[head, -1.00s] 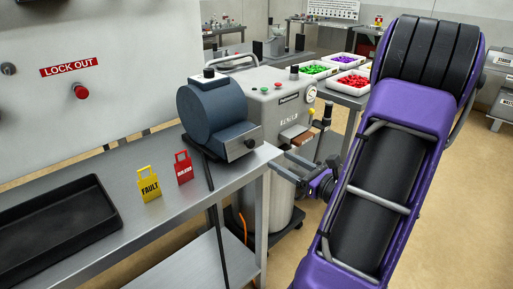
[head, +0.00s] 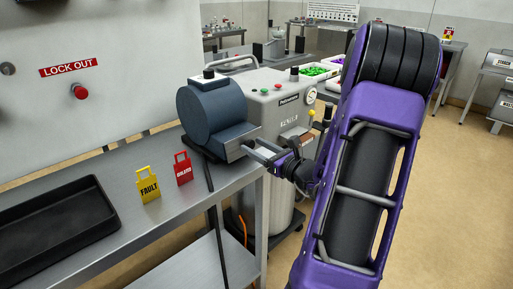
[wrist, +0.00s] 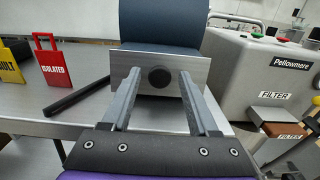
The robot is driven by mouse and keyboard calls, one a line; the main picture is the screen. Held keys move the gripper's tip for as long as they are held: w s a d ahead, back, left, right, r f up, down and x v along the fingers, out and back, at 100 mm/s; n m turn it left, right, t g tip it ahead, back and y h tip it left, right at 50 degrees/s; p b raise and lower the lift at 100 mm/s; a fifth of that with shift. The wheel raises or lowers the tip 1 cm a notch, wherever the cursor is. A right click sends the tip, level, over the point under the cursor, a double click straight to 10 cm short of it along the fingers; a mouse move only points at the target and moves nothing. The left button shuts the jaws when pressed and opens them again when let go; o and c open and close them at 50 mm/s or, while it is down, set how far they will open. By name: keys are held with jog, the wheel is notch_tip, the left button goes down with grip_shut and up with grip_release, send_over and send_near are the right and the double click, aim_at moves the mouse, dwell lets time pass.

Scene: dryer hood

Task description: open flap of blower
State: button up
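The blower (head: 212,108) is a dark blue drum on the steel bench, with a black switch on top. It also shows at the top middle of the wrist view (wrist: 162,22). Its flap (wrist: 190,70) is a silver plate with a round black knob (wrist: 159,77) and looks shut. My gripper (wrist: 160,76) is open and empty. Its fingers point at the flap, one on each side of the knob in the wrist view. In the head view my gripper (head: 254,152) is at the blower's front right. I cannot tell whether the fingers touch the flap.
A yellow fault tag (head: 148,184) and a red isolated tag (head: 183,168) stand on the bench left of the blower. A black tray (head: 55,232) lies further left. A grey Pellowmere machine (head: 275,120) stands close behind. Open floor lies to the right.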

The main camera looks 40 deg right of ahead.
grip_shut()
jog(key=shift+r, duration=0.1)
